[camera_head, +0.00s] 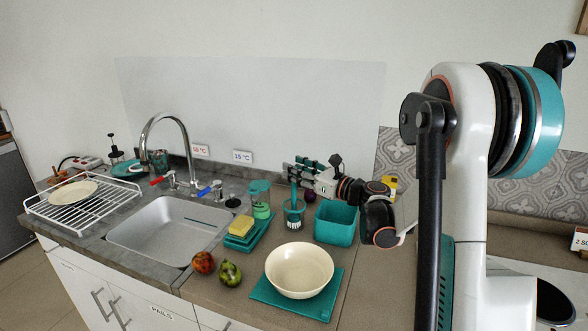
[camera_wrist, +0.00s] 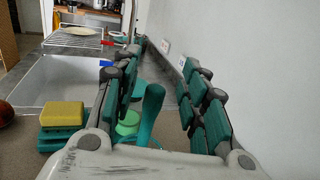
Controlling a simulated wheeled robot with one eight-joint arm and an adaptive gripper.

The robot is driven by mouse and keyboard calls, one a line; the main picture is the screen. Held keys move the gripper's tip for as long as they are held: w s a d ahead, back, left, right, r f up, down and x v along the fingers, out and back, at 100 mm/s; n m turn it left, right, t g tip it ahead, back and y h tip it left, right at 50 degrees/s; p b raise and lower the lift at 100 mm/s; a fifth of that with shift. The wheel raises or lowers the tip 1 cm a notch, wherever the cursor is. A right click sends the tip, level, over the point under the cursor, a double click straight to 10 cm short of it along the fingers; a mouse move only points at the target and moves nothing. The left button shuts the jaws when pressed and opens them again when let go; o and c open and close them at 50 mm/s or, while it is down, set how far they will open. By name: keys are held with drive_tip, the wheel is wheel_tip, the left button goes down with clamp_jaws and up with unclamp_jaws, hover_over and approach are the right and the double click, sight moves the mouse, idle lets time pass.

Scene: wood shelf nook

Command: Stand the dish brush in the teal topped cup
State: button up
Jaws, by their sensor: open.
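The dish brush (camera_head: 294,216) has a teal handle and white bristles. It is upright, bristles down, on the counter. The teal topped cup (camera_head: 261,200), green in its lower part, stands to the left of the brush. My gripper (camera_head: 293,171) is at the top of the brush handle, pointing left. In the wrist view the brush handle (camera_wrist: 151,108) rises between the two open fingers of my gripper (camera_wrist: 158,82), with gaps on both sides. A light green round part (camera_wrist: 128,124), seemingly of the cup, shows behind the handle, partly hidden.
A yellow sponge (camera_head: 241,226) on teal trays is left of the cup. A teal bin (camera_head: 335,224) stands right of the brush. A cream bowl (camera_head: 300,268) on a teal mat is in front. The sink (camera_head: 165,230) lies left; the wall is close behind.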

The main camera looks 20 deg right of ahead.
drive_tip(key=v, duration=1)
drive_tip(key=shift+s, duration=0.4)
